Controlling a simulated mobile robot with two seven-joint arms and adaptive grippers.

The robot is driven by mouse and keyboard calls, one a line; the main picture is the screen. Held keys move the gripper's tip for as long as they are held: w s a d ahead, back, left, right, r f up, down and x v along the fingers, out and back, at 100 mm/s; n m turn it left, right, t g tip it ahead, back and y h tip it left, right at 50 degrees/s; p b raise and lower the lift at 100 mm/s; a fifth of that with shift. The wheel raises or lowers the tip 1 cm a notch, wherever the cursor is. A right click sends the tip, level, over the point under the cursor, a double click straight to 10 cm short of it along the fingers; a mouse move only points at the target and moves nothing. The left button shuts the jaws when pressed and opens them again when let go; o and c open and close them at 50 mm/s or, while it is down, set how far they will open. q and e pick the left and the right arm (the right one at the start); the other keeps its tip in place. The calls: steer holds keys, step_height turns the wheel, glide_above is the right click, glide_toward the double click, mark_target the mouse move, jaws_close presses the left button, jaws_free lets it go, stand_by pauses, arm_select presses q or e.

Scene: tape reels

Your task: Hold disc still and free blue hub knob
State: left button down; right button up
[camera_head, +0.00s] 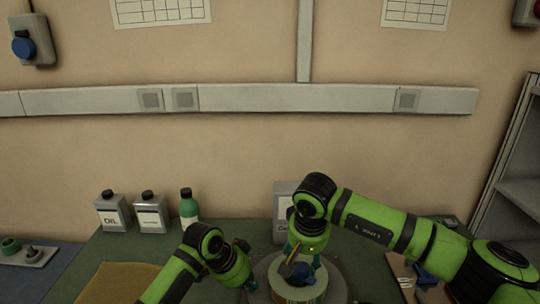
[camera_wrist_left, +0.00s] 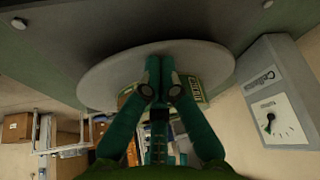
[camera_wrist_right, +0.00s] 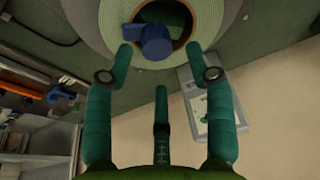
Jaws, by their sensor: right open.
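A grey disc (camera_head: 338,288) lies on the green bench with a pale green tape reel (camera_head: 297,293) on it. The blue hub knob (camera_head: 306,271) sits at the reel's centre; in the right wrist view the knob (camera_wrist_right: 154,42) shows its lever. My right gripper (camera_wrist_right: 159,50) is open over the reel, its fingertips on either side of the knob and apart from it. My left gripper (camera_wrist_left: 161,62) has its fingers together at the disc (camera_wrist_left: 105,85), beside the reel; it is at the disc's left in the head view (camera_head: 250,284). Whether it touches the disc is unclear.
Two labelled cans (camera_head: 113,212) (camera_head: 151,213) and a green bottle (camera_head: 188,207) stand at the back left. A grey box with a dial (camera_wrist_left: 275,105) stands behind the disc. Several tools (camera_wrist_right: 35,75) lie to the right of the reel. A brown mat (camera_head: 118,283) lies at the left.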

mark_target(304, 268)
steer(key=shift+s+x, duration=0.15)
steer(key=shift+x, duration=0.45)
steer(key=shift+s+x, duration=0.15)
steer(key=shift+x, duration=0.45)
steer(key=shift+f, duration=0.1)
steer(key=m+h, duration=0.1)
steer(key=m, duration=0.4)
steer(key=shift+a, duration=0.1)
steer(key=m+g+h, duration=0.1)
steer(key=m, duration=0.7)
steer(key=shift+m+g+h, duration=0.3)
steer(key=shift+g, duration=0.1)
steer(key=m, duration=0.3)
steer(key=shift+m+g, duration=0.3)
steer(key=shift+g, duration=0.1)
steer(key=m, duration=0.3)
steer(key=m+g, duration=0.1)
steer(key=m, duration=0.3)
steer(key=shift+g, duration=0.3)
steer(key=shift+f, duration=0.4)
